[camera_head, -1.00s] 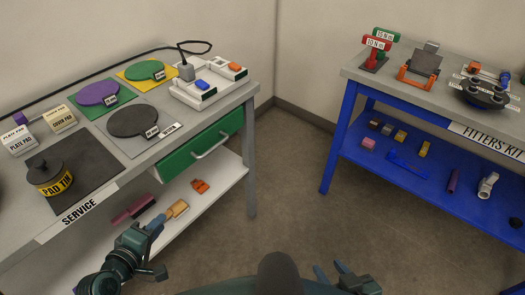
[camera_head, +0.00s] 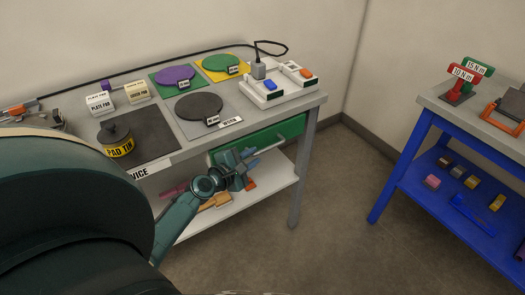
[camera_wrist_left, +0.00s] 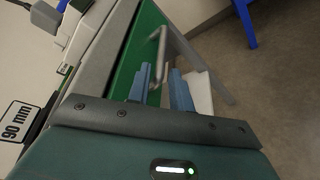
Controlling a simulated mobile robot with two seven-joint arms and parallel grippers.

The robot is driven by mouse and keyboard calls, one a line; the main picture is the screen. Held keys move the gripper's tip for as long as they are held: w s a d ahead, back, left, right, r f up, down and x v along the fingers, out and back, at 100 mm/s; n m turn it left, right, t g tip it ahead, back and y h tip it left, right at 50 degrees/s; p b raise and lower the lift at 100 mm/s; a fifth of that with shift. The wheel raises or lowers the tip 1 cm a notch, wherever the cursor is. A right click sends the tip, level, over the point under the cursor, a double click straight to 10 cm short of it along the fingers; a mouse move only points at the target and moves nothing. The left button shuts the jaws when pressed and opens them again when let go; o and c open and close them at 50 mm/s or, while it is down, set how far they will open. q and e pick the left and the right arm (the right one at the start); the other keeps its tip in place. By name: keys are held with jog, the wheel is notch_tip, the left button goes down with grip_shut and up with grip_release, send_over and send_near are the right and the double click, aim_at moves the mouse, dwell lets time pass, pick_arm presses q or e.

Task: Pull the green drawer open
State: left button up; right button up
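The green drawer (camera_head: 285,132) is under the grey top of the service cart and looks shut. Its pale bar handle (camera_head: 268,147) runs along the front. My left gripper (camera_head: 248,163) is at the drawer front, near the left end of the handle. In the left wrist view its two blue fingers (camera_wrist_left: 160,88) are apart, with a gap between them. The handle (camera_wrist_left: 160,50) stands just ahead of that gap, against the green drawer front (camera_wrist_left: 135,50). I cannot tell whether the fingers touch the handle. My right gripper is not in view.
Above the drawer, the cart top (camera_head: 318,98) holds coloured discs and a white tray (camera_head: 270,95). A white lower shelf (camera_head: 265,198) with loose items lies below my left gripper. A blue-framed table (camera_head: 398,165) stands right, with open floor (camera_head: 320,215) between.

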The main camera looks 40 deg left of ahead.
aim_at(258, 154)
pick_arm(q)
jog(key=x, duration=0.5)
jog(key=shift+b, duration=0.3)
grip_shut()
